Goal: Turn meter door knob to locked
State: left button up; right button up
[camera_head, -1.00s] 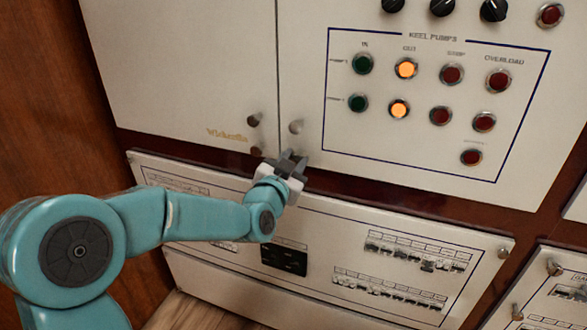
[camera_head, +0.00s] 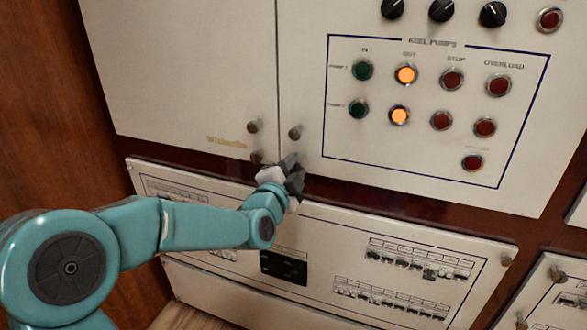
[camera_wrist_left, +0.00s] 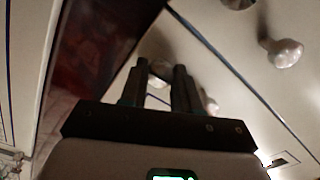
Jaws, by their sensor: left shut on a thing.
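My left gripper (camera_head: 290,168) is at the lower edge of the upper cream doors, just right of the seam between them. It is shut on a small metal knob (camera_wrist_left: 160,71), seen between the dark fingers in the left wrist view; the fingers hide it in the head view. Three other knobs stand close by: one left of the seam (camera_head: 253,126), one right of it (camera_head: 295,131), and a lower one (camera_head: 257,156) just left of the fingers. I cannot read a locked mark on the held knob. My right gripper is out of view.
The keel pumps panel (camera_head: 435,170) with green, lit orange and red buttons is to the right. Below my gripper is a lower breaker panel (camera_head: 340,235) with rows of small switches. A dark red rail (camera_head: 370,185) runs between the panels. A wooden wall (camera_head: 50,110) is at the left.

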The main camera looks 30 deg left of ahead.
pick_arm(q)
jog(key=shift+m, duration=0.3)
jog(key=o, duration=1.1)
jog(key=shift+c, duration=0.2)
jog(key=b+v, duration=0.2)
jog(key=v, duration=1.4)
jog(key=shift+s+d+r, duration=0.1)
jog(key=shift+s+d, duration=0.05)
